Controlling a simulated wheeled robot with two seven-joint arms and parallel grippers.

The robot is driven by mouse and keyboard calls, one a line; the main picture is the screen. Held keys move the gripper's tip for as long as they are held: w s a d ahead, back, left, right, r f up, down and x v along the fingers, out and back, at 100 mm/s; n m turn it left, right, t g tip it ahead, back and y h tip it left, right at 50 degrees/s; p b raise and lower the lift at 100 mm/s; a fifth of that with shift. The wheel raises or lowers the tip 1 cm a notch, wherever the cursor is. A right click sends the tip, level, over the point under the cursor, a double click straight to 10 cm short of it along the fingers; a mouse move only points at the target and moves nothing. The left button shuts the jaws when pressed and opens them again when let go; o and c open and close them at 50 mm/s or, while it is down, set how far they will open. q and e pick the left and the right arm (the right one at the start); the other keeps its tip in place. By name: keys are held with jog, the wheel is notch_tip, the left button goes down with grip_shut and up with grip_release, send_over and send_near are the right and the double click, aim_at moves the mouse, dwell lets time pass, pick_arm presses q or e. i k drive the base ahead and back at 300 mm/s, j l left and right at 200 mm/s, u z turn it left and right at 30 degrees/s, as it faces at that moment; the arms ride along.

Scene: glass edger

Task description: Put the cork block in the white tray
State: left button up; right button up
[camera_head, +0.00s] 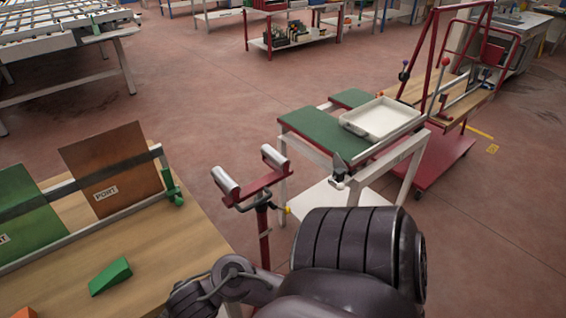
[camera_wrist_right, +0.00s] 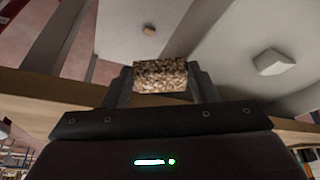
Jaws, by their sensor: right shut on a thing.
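The white tray (camera_head: 354,129) is a shallow, empty rectangle lying on the green-topped stand (camera_head: 309,131) right of the middle in the head view. In the right wrist view my right gripper (camera_wrist_right: 161,78) is shut on the cork block (camera_wrist_right: 160,72), a speckled brown piece held between its two fingers. The head view does not show this gripper or the block; only a dark arm of mine fills the bottom. My left gripper is in neither view.
A wooden table (camera_head: 165,245) at the left bears a green wedge (camera_head: 110,276) and upright panels (camera_head: 112,170). A red roller stand (camera_head: 262,190) is left of the tray's stand. A red trolley (camera_head: 440,160) is at its right. Open floor (camera_head: 190,90) lies behind.

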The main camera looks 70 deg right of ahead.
aim_at(376, 124)
jog(key=k+l+z, duration=0.1)
jog(key=l+z, duration=0.25)
jog(key=l, duration=0.25)
jog(key=l+z, duration=0.4)
jog(key=l, duration=0.25)
jog(key=l+z, duration=0.35)
jog(key=l, duration=0.3)
